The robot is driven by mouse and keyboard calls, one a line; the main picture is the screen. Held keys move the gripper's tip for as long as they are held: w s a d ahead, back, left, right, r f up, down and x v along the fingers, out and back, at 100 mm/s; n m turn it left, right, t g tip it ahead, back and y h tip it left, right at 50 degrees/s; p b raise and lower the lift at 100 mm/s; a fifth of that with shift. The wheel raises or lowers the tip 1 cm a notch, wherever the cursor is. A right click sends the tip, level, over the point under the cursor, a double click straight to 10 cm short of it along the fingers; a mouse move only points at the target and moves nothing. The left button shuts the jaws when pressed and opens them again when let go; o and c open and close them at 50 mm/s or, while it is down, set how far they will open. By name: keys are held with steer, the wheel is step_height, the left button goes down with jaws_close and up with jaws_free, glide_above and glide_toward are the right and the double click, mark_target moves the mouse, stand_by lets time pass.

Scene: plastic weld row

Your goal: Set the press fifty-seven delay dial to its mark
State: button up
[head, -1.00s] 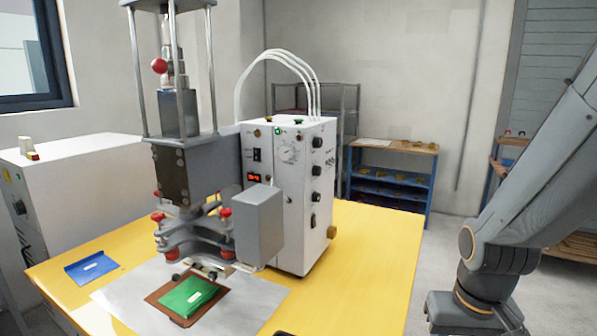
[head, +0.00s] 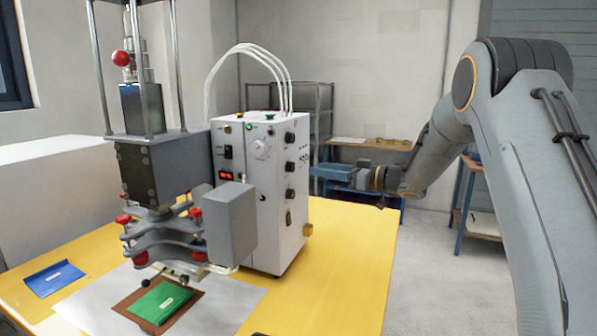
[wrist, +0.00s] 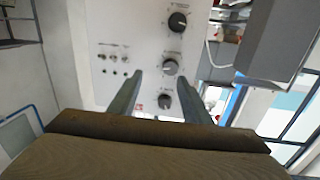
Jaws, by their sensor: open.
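The white press control box (head: 282,225) stands on the yellow table, with a column of black dials on its right-hand face. The upper dial (head: 290,137), middle dial (head: 290,167) and lower dial (head: 290,193) show in the head view. The wrist view looks upside down at this panel: a near dial (wrist: 165,101) shows between my fingers, with a middle dial (wrist: 170,67) and a far dial (wrist: 178,21) beyond. Their labels and marks are too small to read, so I cannot tell which is the delay dial. My gripper (wrist: 162,74) is open and empty, apart from the dials.
The press head (head: 165,168) and a grey box (head: 230,225) stand left of the panel. A green piece (head: 160,302) and a blue folder (head: 54,278) lie in front. Small toggle switches (wrist: 112,58) sit beside the dials. Floor right of the table (head: 430,270) is clear.

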mark_target(294, 167)
steer(key=shift+n+g+y, duration=0.5)
steer(key=shift+g, duration=0.3)
steer(key=x, duration=0.2)
steer(key=p+x, duration=0.1)
steer(key=x, duration=0.2)
steer(key=s+p+x, duration=0.1)
steer(key=x, duration=0.2)
steer(key=shift+s+a+f, duration=0.1)
steer(key=shift+a, duration=0.15)
steer(key=shift+c, duration=0.2)
steer(key=c, duration=1)
